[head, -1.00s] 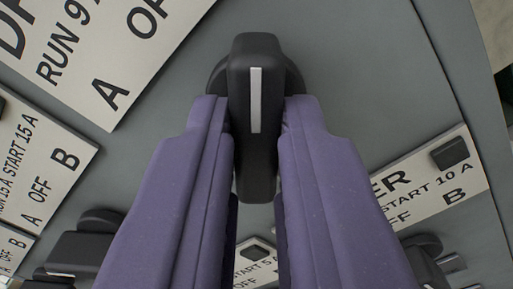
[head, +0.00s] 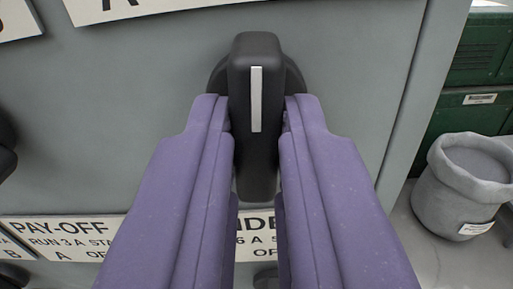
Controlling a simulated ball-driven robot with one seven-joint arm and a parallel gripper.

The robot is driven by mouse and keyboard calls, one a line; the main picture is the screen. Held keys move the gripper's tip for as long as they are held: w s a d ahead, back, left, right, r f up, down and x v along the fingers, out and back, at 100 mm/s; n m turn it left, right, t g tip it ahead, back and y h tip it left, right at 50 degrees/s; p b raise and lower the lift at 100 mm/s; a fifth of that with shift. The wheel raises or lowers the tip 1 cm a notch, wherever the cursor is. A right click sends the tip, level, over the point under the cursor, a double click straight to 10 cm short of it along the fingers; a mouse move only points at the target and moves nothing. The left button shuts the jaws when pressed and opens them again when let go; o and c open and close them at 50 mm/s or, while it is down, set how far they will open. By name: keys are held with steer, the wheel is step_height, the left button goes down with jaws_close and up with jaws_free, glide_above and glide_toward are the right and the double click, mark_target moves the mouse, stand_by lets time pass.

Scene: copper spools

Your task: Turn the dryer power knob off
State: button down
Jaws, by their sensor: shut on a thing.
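A black knob (head: 256,168) with a white pointer line stands out from a grey panel (head: 140,120) in the head view. The knob's bar is upright in the picture, with the line near its top end. My gripper (head: 256,112) has purple fingers, one on each side of the knob, and is shut on it. A white label plate (head: 150,8) lies above the knob, cut off by the top edge. Only part of its lettering shows, so its name cannot be read now.
Lower labels, one reading PAY-OFF (head: 65,226), run along the bottom, partly behind my fingers. Another dark knob (head: 4,150) is cut off at the left edge. Beyond the panel's right edge are a grey bin (head: 462,205) and green lockers (head: 483,62).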

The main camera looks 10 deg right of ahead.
steer(key=shift+n+b, duration=0.3)
steer(key=shift+n, duration=0.2)
steer(key=c, duration=1.1)
jaws_free()
steer(key=shift+s, duration=0.1)
steer(key=p+v, duration=0.1)
steer(key=v, duration=0.6)
steer(key=shift+s, duration=0.3)
steer(key=shift+a, duration=0.15)
